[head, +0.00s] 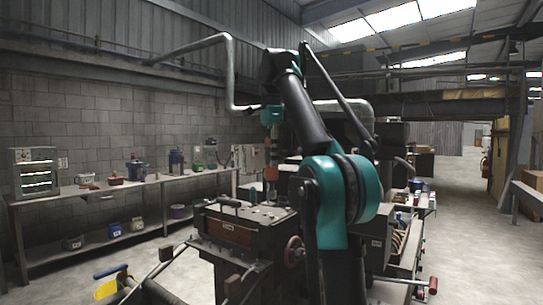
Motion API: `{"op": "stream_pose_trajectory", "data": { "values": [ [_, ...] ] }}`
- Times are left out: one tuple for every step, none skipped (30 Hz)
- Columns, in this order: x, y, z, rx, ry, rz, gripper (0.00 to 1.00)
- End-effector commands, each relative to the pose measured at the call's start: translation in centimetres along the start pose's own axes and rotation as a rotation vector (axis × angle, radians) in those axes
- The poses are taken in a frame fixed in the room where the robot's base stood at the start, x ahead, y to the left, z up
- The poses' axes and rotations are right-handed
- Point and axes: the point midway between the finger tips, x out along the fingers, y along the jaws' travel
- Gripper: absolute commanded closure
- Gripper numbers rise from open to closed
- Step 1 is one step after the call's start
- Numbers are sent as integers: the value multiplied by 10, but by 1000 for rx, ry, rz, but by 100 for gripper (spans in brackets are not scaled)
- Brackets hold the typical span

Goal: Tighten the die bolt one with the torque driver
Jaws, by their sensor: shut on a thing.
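The driver is above the top of a dark machine with a brown front panel (229,230). Its lower end is near the machine's top plate, and I cannot tell whether it touches. Small bolt-like bits sit on the plate, but die bolt one cannot be told apart at this size.
A long workbench (130,186) along the left block wall holds a lit cabinet (34,171), bins and tools, with tubs on its lower shelf. A red handwheel (293,251) is on the machine's right. A yellow-and-blue object (110,282) stands front left. Open floor lies at right.

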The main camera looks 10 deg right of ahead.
Motion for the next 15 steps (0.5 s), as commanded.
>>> {"op": "stream_pose_trajectory", "data": {
  "values": [
    [4,1,0,0,0,0,100],
    [7,1,0,0,0,0,100],
    [11,1,0,0,0,0,100],
    [14,1,0,0,0,0,100],
    [16,1,0,0,0,0,100],
    [19,1,0,0,0,0,100],
    [22,0,0,0,0,0,100],
    [24,0,0,0,0,0,100],
    [28,1,0,0,0,0,100],
    [30,1,0,0,0,0,100],
    [33,1,0,0,0,0,100],
    [36,1,0,0,0,0,100],
    [38,1,0,0,0,0,100],
    [40,1,0,0,0,0,100],
    [42,1,0,0,0,0,100]
  ]
}}
